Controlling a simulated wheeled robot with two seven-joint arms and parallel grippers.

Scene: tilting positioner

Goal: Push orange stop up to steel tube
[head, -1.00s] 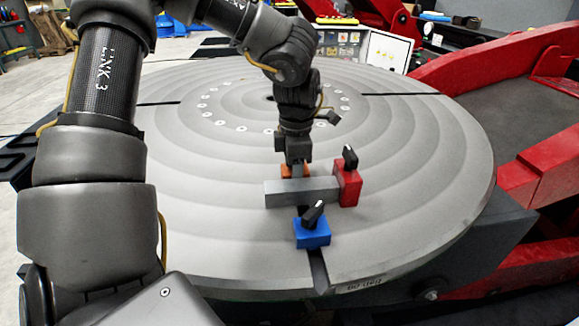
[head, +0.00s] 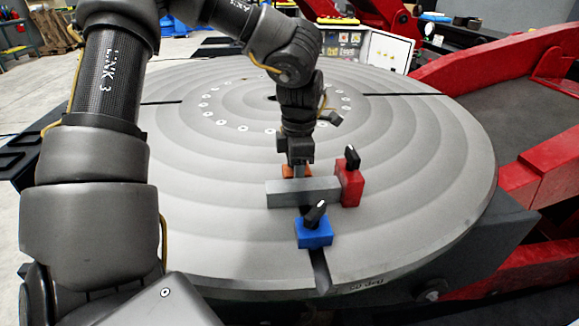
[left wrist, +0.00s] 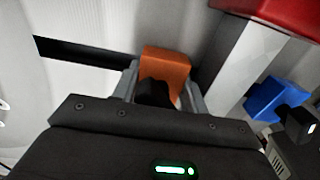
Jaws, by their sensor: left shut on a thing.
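The orange stop (left wrist: 166,65) sits on the round table by the slot, on the far side of the steel tube (head: 290,192). In the head view only slivers of the orange stop (head: 286,171) show beside the fingers. My left gripper (head: 297,170) points down and is shut on the stop; its two fingers (left wrist: 158,88) flank it in the left wrist view. The grey square tube (left wrist: 245,60) lies just right of the fingers there. I cannot tell whether stop and tube touch. My right gripper is not in view.
A red block with a black knob (head: 350,182) stands at the tube's right end. A blue block with a black knob (head: 314,232) stands on the near side over the slot. The rest of the round table (head: 190,190) is clear.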

